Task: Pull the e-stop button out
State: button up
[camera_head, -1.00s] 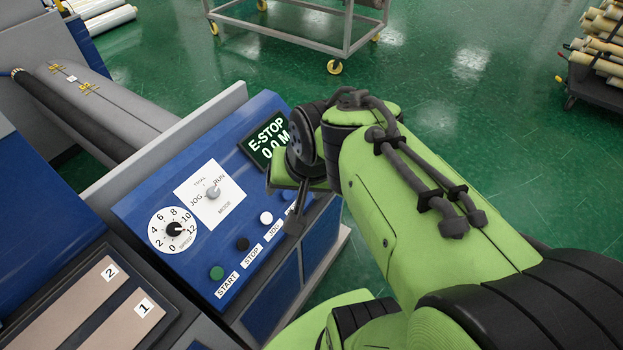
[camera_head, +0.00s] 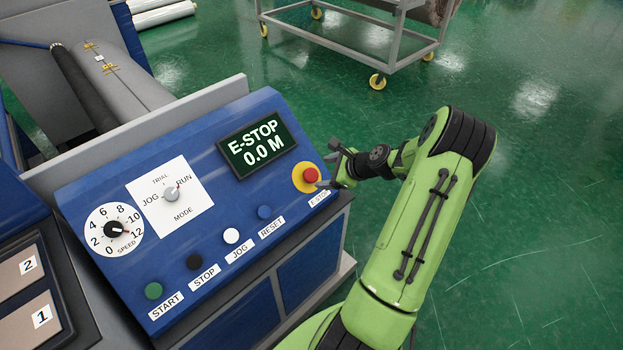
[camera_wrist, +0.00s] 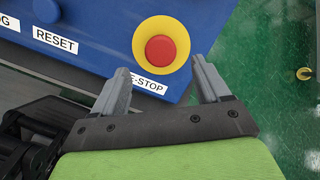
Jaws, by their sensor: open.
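The red e-stop button (camera_head: 310,175) sits on a yellow round base (camera_head: 299,180) at the right end of the blue control panel (camera_head: 110,185). In the wrist view the red button (camera_wrist: 160,49) lies just beyond the fingertips, roughly centred between them. My gripper (camera_head: 326,165) is at the panel's right side, close to the button. It also shows in the wrist view (camera_wrist: 165,75), with its two grey fingers spread and nothing between them. I cannot tell whether a fingertip touches the yellow base. The display (camera_head: 256,145) reads E-STOP 0.0 M.
Left of the button are the blue reset (camera_head: 264,212), white jog (camera_head: 231,236), black stop (camera_head: 194,262) and green start (camera_head: 153,291) buttons. A mode knob (camera_head: 171,194) and speed dial (camera_head: 114,230) sit farther left. A cart (camera_head: 345,43) stands behind; green floor is clear at right.

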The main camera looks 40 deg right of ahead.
aim_at(311, 174)
jog(key=b+x, duration=0.1)
jog(key=x, duration=0.6)
jog(key=shift+w+d+f, duration=0.1)
jog(key=shift+w+f, duration=0.15)
jog(key=shift+f, duration=0.1)
grip_shut()
jog(key=shift+s+r+p, duration=0.25)
jog(key=shift+r+p, duration=0.25)
jog(key=shift+r, duration=0.1)
jog(key=shift+s+r+p, duration=0.35)
jog(key=shift+s+p, duration=0.1)
jog(key=shift+w+f, duration=0.1)
grip_release()
